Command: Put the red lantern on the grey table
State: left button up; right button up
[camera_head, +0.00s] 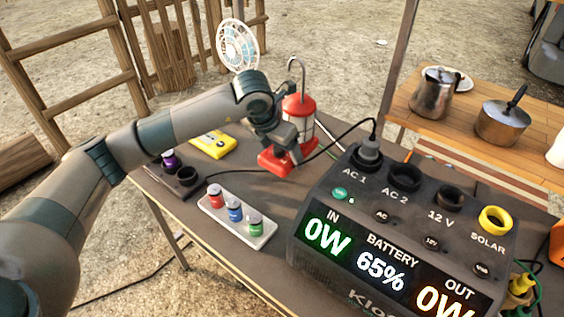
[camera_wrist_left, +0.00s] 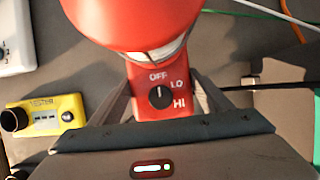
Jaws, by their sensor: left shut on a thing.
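The red lantern (camera_head: 299,106) has a red top, a clear middle, a wire hook on top and a red base. It is upright at the far side of the grey table (camera_head: 180,208), and I cannot tell if its base touches the top. My left gripper (camera_head: 284,143) is shut on the lantern. In the left wrist view, the lantern (camera_wrist_left: 135,20) fills the top middle, and its red base with an OFF, LO, HI knob sits between the fingers (camera_wrist_left: 160,100). My right gripper is not in view.
A large power station (camera_head: 395,225) with a plugged cable stands right of the lantern. A yellow tester (camera_head: 212,144), a white tray (camera_head: 238,222) of small jars and a fan (camera_head: 237,45) are nearby. A wooden table (camera_head: 470,110) with a kettle and pot is behind right.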

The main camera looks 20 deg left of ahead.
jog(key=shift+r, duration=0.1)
pick_arm(q)
jog(key=shift+f, duration=1.8)
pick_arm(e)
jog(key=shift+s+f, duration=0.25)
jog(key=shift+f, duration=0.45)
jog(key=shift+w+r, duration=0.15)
pick_arm(q)
jog(key=shift+f, duration=0.1)
jog(key=o, duration=1.6)
jog(key=shift+c, duration=0.2)
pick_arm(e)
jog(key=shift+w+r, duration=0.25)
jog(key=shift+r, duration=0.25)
